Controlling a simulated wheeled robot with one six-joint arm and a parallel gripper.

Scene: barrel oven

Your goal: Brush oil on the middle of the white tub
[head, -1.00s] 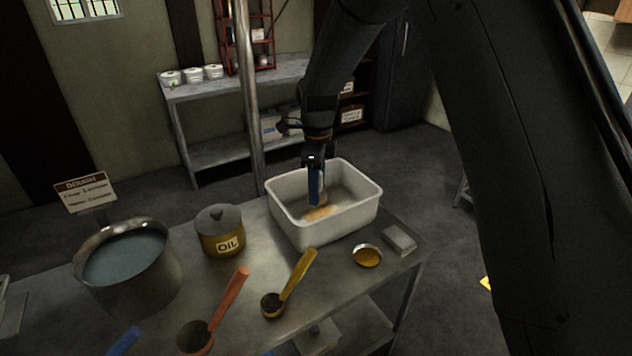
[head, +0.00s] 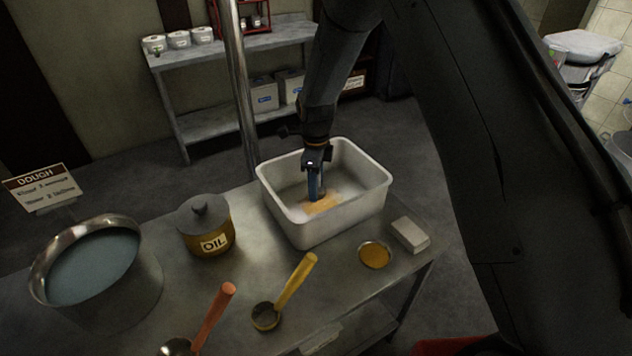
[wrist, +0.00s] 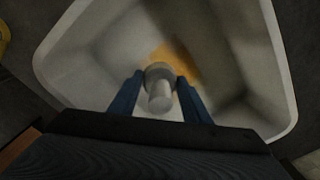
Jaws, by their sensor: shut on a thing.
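The white tub (head: 348,219) stands on the metal table and also fills much of the wrist view (wrist: 283,70). A tan-orange oily patch (head: 325,203) lies on its floor near the middle, and shows in the wrist view (wrist: 176,62). My gripper (head: 315,190) reaches down inside the tub. In the wrist view its blue fingers are shut on a pale round handle (wrist: 160,88), which I take to be the brush. The brush's lower end is hidden, so I cannot tell whether it touches the floor. The oil pot (head: 206,230) stands lidded left of the tub.
A small dish of amber liquid (head: 375,255) and a pale block (head: 411,235) lie right of the tub. A yellow-handled ladle (head: 291,285), an orange-handled ladle (head: 214,318) and a large steel pot (head: 95,275) are to the left. A metal pole (head: 240,90) rises behind.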

